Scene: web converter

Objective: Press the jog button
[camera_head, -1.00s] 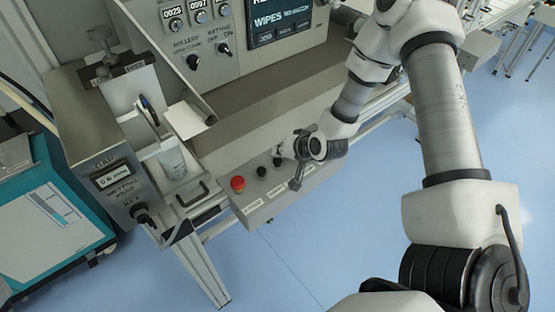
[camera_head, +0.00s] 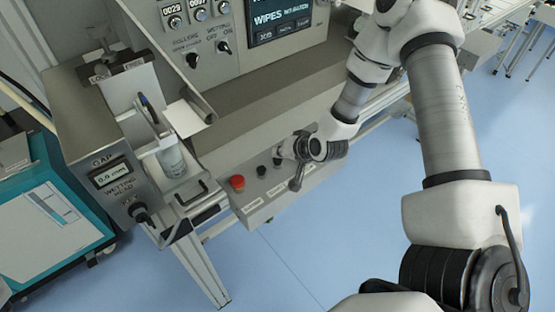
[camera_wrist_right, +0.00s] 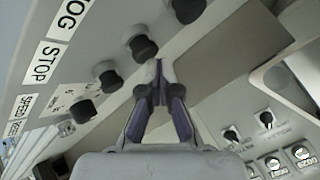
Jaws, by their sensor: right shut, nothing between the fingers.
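The grey control box (camera_head: 255,215) at the front of the machine carries a red button (camera_head: 237,183) and black knobs or buttons (camera_head: 261,171) in a row. In the right wrist view the labels JOG (camera_wrist_right: 70,18) and STOP (camera_wrist_right: 45,62) show beside a row of black buttons. My right gripper (camera_wrist_right: 158,70) is shut and empty, its tips close to one black button (camera_wrist_right: 142,47); contact cannot be told. Which button belongs to the JOG label is not certain from this angle. My right gripper (camera_head: 283,154) partly covers the row in the head view. My left gripper is not in view.
The machine's upper panel has dials and a screen (camera_head: 280,18). A teal cabinet (camera_head: 90,240) is at far left. Blue floor is clear in front.

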